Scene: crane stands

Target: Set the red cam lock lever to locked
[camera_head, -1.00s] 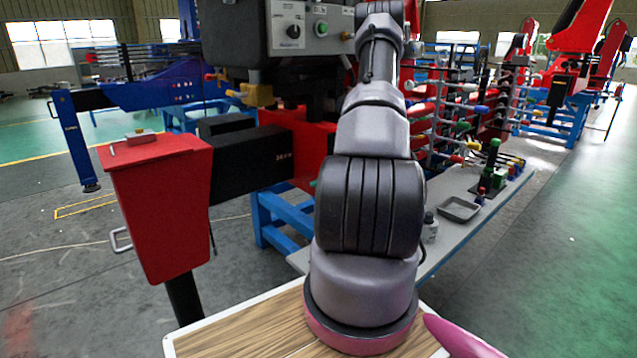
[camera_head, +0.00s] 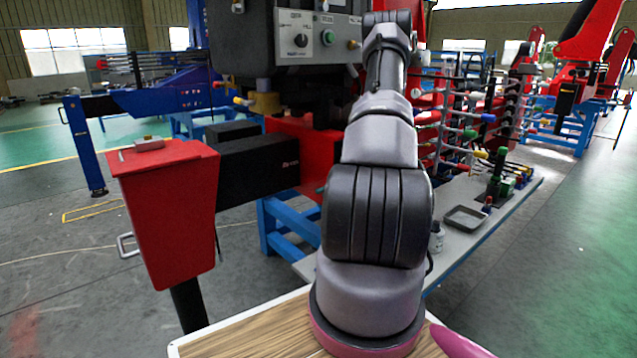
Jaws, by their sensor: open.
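I cannot make out the red cam lock lever for certain, nor how it is set. A dark panel box (camera_head: 290,45) with a knob and push buttons stands behind my arm, at the upper middle. Rods with coloured tips (camera_head: 465,130) stick out to the right of my arm. A small fixture with a green top and a red part (camera_head: 495,180) stands on the grey bench. My arm rises through the middle of the view, and its end runs up in front of the panel. My gripper does not show.
A red box on a post (camera_head: 168,215) stands at the left, with a black beam (camera_head: 258,168) beside it. The grey bench (camera_head: 465,235) carries a tray (camera_head: 466,217) and a small bottle (camera_head: 436,238). Open floor lies at the right and far left.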

